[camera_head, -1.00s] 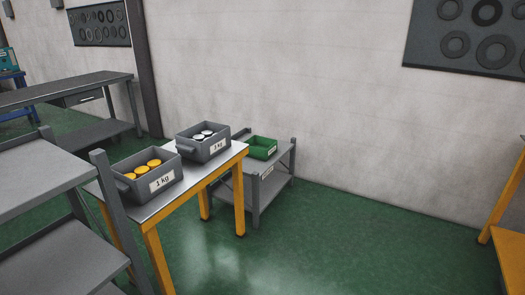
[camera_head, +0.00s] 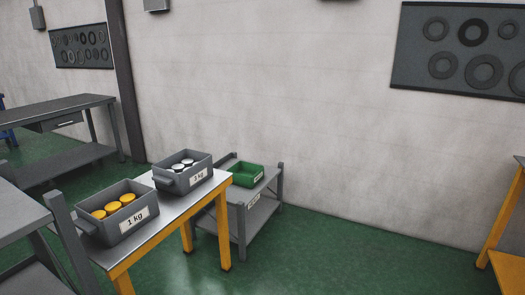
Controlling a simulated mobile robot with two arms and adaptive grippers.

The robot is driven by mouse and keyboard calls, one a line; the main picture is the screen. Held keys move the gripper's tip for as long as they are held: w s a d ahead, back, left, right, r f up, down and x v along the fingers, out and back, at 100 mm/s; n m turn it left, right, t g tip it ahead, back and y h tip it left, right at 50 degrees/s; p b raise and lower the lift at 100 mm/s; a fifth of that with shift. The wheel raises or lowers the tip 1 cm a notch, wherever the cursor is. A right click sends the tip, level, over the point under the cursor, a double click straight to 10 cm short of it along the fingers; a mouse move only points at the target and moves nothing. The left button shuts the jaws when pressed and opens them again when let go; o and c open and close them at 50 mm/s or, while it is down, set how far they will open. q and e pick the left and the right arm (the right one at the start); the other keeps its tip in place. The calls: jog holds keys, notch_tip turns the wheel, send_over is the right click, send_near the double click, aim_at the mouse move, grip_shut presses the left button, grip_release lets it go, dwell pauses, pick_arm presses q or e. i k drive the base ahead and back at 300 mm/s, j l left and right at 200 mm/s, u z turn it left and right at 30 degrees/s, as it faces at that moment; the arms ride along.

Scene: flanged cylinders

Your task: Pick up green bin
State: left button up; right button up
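Neither of my grippers shows in the view.
A yellow-legged table (camera_head: 149,225) stands in front, holding a grey bin with yellow cylinders (camera_head: 130,229) and a grey bin with white cylinders (camera_head: 194,177), both labelled 1 kg. A grey shelf (camera_head: 18,215) is at left. Green floor (camera_head: 350,262) is clear to the right.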

aim_at(247, 175)
jog(key=i+z, duration=0.25)
jog(key=i, duration=1.75)
jog(key=l, duration=0.1)
